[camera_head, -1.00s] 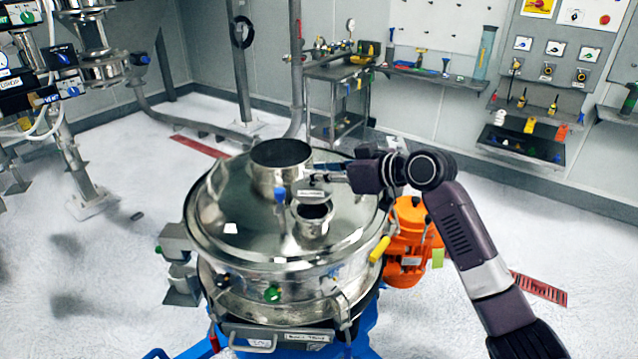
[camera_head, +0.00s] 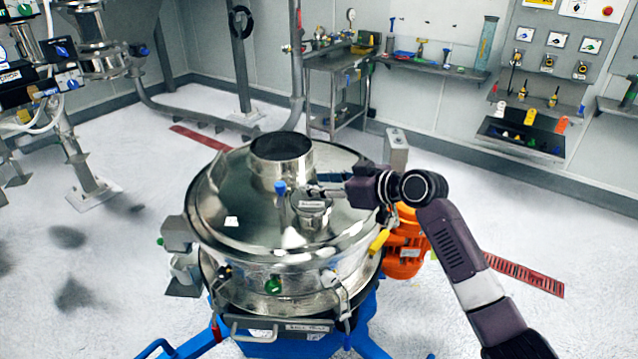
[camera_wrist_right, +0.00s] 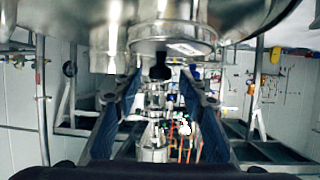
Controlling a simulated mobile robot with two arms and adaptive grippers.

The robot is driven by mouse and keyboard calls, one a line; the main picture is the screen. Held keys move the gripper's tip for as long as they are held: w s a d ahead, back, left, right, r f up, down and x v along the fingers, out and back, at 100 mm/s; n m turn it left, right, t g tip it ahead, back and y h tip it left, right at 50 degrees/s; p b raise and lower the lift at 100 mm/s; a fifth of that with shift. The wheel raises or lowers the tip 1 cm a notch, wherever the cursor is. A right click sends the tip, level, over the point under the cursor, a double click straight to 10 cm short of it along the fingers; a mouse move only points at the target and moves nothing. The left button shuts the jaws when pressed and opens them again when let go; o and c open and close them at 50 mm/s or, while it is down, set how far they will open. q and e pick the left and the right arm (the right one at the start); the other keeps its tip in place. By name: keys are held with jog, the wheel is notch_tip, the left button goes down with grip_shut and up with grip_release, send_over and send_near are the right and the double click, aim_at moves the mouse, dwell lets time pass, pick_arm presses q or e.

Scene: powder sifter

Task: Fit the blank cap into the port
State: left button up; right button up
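The blank cap (camera_head: 313,206) is a round metal disc with a pale label. It sits over the small port (camera_head: 309,220) on the sifter's shiny lid and hides the opening. In the right wrist view the cap (camera_wrist_right: 178,46) shows its dark knob (camera_wrist_right: 160,70) pointing down between my fingers. My right gripper (camera_head: 312,190) is at the knob, just above the cap. In the wrist view its two dark fingers (camera_wrist_right: 160,76) stand apart, with a gap on each side of the knob. Whether the cap is fully seated cannot be told. My left gripper is out of view.
The wide open inlet (camera_head: 282,147) rises behind the cap. A blue-topped fitting (camera_head: 281,190) stands just left of the cap. An orange motor (camera_head: 403,250) is at the sifter's right. A steel cart (camera_head: 335,85) and wall shelf (camera_head: 430,68) are at the back.

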jog(key=shift+r, duration=0.15)
jog(key=shift+s+d, duration=0.15)
jog(key=shift+d, duration=0.05)
jog(key=b+v, duration=0.4)
jog(key=v, duration=0.7)
jog(key=shift+s+d+r, duration=0.15)
jog(key=shift+r, duration=0.05)
